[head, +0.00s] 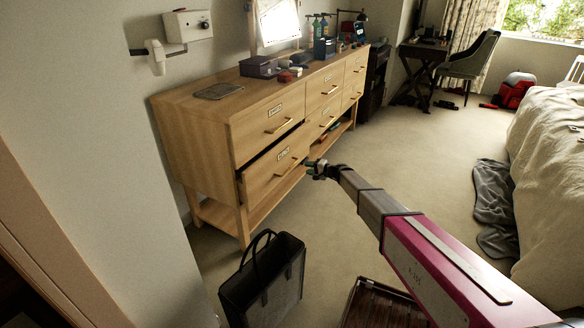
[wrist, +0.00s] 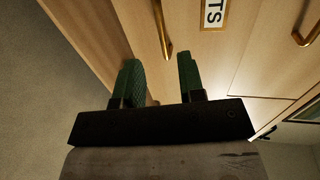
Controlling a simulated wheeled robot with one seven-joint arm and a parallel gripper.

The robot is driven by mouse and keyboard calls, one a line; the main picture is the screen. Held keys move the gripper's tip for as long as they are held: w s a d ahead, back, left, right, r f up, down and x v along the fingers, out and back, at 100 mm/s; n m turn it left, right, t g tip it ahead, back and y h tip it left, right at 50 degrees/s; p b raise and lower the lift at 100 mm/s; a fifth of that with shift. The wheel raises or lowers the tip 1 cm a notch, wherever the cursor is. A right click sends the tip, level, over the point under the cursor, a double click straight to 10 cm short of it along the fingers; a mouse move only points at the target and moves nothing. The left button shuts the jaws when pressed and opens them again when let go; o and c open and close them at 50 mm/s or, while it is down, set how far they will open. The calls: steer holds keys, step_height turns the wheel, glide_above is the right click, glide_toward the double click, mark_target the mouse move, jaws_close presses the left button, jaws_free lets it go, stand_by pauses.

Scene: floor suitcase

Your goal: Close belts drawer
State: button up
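The belts drawer (head: 264,174) is the lower left drawer of the wooden dresser. It stands partly pulled out, with a dark gap along its left side. Its label ends in "TS" (wrist: 214,14) in the wrist view. Its brass handle (head: 288,167) also shows in the wrist view (wrist: 162,32), a little beyond the fingertips. My gripper (head: 312,168) is just right of the drawer front. In the wrist view (wrist: 159,66) its two green fingers are apart with nothing between them. I cannot tell whether a finger touches the drawer.
The dresser top (head: 218,92) holds boxes, bottles and a mirror. A dark open bag (head: 262,285) stands on the floor in front of the dresser, and a brown ribbed case (head: 380,305) lies right of it. The bed (head: 550,170) is at right; carpet between is mostly clear.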

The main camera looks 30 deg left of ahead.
mark_target(292, 166)
steer(key=x, duration=1)
steer(key=shift+a, duration=0.25)
steer(key=shift+s, duration=0.1)
jaws_close()
